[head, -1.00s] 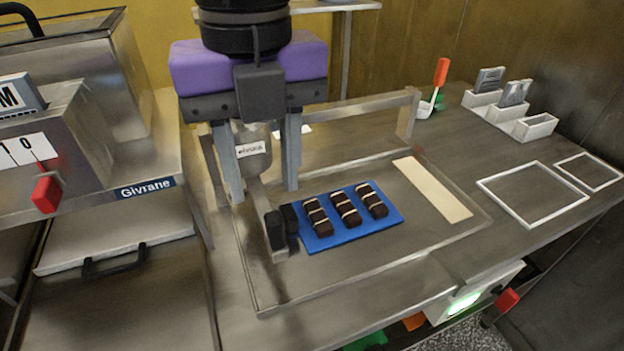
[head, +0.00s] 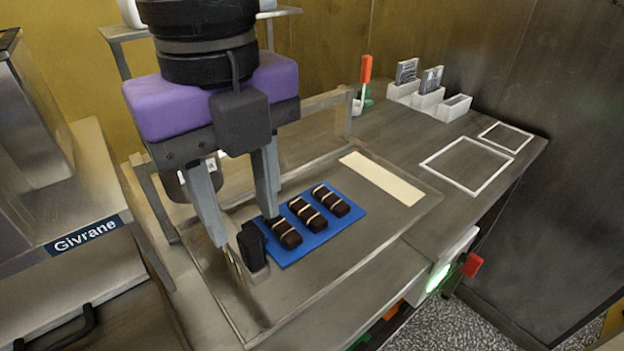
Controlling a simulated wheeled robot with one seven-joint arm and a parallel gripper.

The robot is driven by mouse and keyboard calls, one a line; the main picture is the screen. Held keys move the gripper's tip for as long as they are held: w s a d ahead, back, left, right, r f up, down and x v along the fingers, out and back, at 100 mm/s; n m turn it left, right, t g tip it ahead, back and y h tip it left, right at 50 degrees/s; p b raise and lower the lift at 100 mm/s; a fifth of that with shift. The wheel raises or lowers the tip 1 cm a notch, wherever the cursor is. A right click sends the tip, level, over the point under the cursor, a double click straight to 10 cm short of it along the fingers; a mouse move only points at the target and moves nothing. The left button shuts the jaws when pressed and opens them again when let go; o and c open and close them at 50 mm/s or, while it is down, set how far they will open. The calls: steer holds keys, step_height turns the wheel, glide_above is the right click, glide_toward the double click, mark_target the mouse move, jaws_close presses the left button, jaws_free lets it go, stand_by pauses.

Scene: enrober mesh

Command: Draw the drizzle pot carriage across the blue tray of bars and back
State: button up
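The blue tray (head: 345,226) lies on the worktop inside a metal frame. Three dark bars with pale stripes (head: 304,213) lie on it in a row. The drizzle pot (head: 177,187), a grey metal vessel with a white label, is partly hidden behind my gripper at the tray's left. A black upright handle (head: 252,246) stands at the tray's left edge. My gripper (head: 246,231) points down over it, its two grey fingers apart, one on each side of the handle in the picture. I cannot tell whether either finger touches it.
A cream strip (head: 381,178) lies right of the tray. White outlined squares (head: 467,165) and small white holders (head: 428,99) are farther right. A red-handled tool (head: 366,71) stands at the back. A grey machine labelled Givrane (head: 87,236) is on the left. A rail (head: 322,101) runs behind.

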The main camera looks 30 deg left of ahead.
mark_target(247, 235)
step_height(247, 235, down, 5)
steer(key=shift+r, duration=0.1)
stand_by(0.3)
jaws_close()
stand_by(1.3)
